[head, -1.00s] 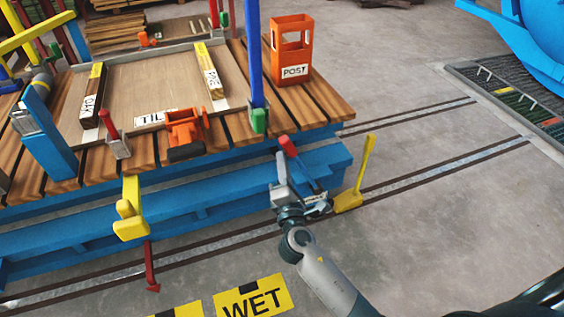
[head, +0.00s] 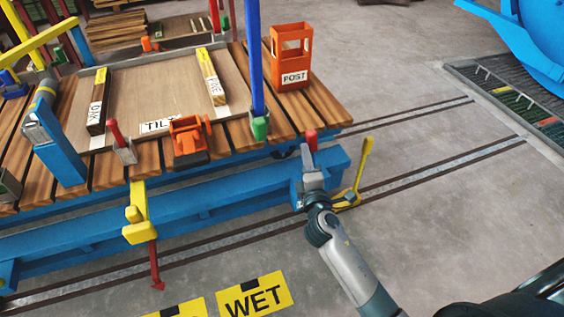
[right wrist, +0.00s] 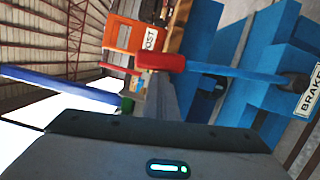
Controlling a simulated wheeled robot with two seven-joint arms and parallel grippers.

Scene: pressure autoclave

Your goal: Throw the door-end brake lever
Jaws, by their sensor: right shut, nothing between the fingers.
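The brake lever shows in the right wrist view as a blue bar (right wrist: 235,73) with a red grip (right wrist: 161,62). It runs from a dark pivot at the right, beside a white BRAKE plate (right wrist: 309,90). In the head view its red grip (head: 311,139) stands at the cart's right end, and my right gripper hides most of the bar. My right gripper (head: 306,154) is shut and empty, close in front of the lever. I cannot tell whether they touch. My left gripper is out of view.
The blue cart (head: 230,188) carries a slatted deck with an orange POST box (head: 290,62). A yellow lever (head: 362,168) stands just right of my gripper. A yellow bracket with a red rod (head: 154,264) hangs from the front. Rails cross the clear floor at right.

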